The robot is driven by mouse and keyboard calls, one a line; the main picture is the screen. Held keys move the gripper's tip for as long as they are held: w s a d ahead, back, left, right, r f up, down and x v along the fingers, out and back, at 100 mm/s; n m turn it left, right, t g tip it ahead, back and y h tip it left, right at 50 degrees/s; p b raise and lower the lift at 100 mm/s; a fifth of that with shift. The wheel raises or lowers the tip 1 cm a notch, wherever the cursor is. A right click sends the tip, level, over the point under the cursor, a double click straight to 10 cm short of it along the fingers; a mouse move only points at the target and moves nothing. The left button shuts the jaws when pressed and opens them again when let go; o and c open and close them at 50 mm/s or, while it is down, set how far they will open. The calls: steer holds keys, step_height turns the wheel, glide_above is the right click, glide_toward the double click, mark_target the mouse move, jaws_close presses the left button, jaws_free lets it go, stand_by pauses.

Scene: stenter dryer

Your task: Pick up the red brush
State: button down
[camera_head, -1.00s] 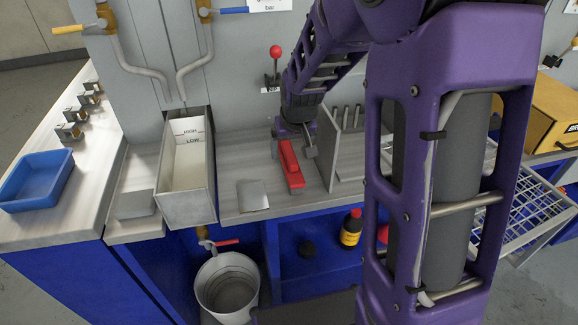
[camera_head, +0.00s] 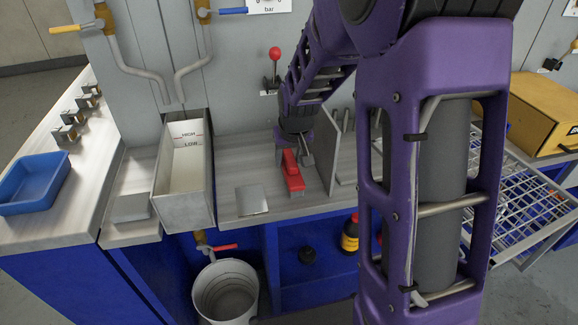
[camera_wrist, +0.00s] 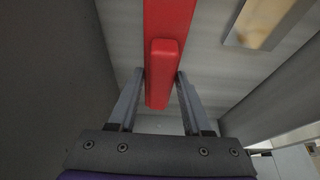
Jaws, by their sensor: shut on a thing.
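The red brush (camera_head: 292,172) is on the grey worktop, right of the metal trough, with its length running toward the front edge. It also shows in the wrist view (camera_wrist: 162,72), a red block with a raised handle between the fingers. My gripper (camera_wrist: 160,80) is shut on the brush, one finger on each side of the raised part. In the head view my gripper (camera_head: 297,150) reaches down onto the brush's back end. I cannot tell whether the brush has left the worktop.
A trough (camera_head: 186,208) marked HIGH and LOW stands left, with a metal plate (camera_head: 251,200) beside it. An upright grey panel (camera_head: 337,148) stands close right of the brush. A red-knobbed lever (camera_head: 275,55) is behind. A blue tray (camera_head: 35,182) is far left.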

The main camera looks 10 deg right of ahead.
mark_target(289, 155)
step_height(289, 155, up, 10)
steer(key=shift+r+p, duration=0.1)
steer(key=shift+p, duration=0.7)
steer(key=c, duration=0.9)
jaws_free()
steer(key=c, duration=0.6)
steer(key=shift+s, duration=0.15)
